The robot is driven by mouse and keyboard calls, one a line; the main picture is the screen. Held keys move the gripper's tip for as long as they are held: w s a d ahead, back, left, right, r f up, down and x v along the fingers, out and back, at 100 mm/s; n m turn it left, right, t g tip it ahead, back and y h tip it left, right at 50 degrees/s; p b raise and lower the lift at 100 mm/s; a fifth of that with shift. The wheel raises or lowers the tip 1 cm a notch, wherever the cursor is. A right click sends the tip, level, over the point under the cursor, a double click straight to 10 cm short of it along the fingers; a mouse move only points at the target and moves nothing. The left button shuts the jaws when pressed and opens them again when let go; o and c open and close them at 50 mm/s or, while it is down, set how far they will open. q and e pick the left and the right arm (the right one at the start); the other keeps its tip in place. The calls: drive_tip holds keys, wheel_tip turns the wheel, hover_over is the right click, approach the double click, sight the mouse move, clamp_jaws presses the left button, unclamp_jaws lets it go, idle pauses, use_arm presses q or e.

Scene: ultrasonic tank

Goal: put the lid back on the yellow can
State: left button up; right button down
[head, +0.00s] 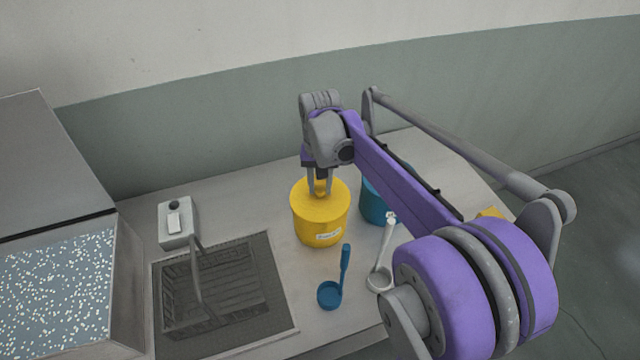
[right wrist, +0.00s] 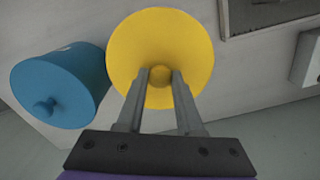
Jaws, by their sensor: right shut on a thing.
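The yellow can (head: 317,231) stands upright on the table, a white label on its front. A round yellow lid (right wrist: 160,35) with a small knob fills the middle of the right wrist view. My right gripper (head: 320,190) points down over the can and is shut on the lid's knob (right wrist: 160,76). In the head view the lid is at the can's top, covering its mouth; I cannot tell whether it is fully seated. My left gripper is not in view.
A blue can with a knobbed lid (right wrist: 60,88) stands right of the yellow can in the head view, partly behind my arm. A blue ladle (head: 331,293) and a pale ladle (head: 381,274) lie in front. A wire basket (head: 208,291) and speckled tank (head: 60,290) are left.

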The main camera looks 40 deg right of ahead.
unclamp_jaws()
idle(0.4)
drive_tip(key=shift+r, duration=0.1)
drive_tip(key=shift+r+p, duration=1.25)
drive_tip(key=shift+r, duration=0.95)
drive_tip(key=shift+r+p, duration=0.55)
drive_tip(key=shift+r, duration=0.7)
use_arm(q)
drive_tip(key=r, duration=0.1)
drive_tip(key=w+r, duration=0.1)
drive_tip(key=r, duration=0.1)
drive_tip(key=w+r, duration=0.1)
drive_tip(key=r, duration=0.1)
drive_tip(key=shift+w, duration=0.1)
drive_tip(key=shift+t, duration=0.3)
use_arm(e)
clamp_jaws()
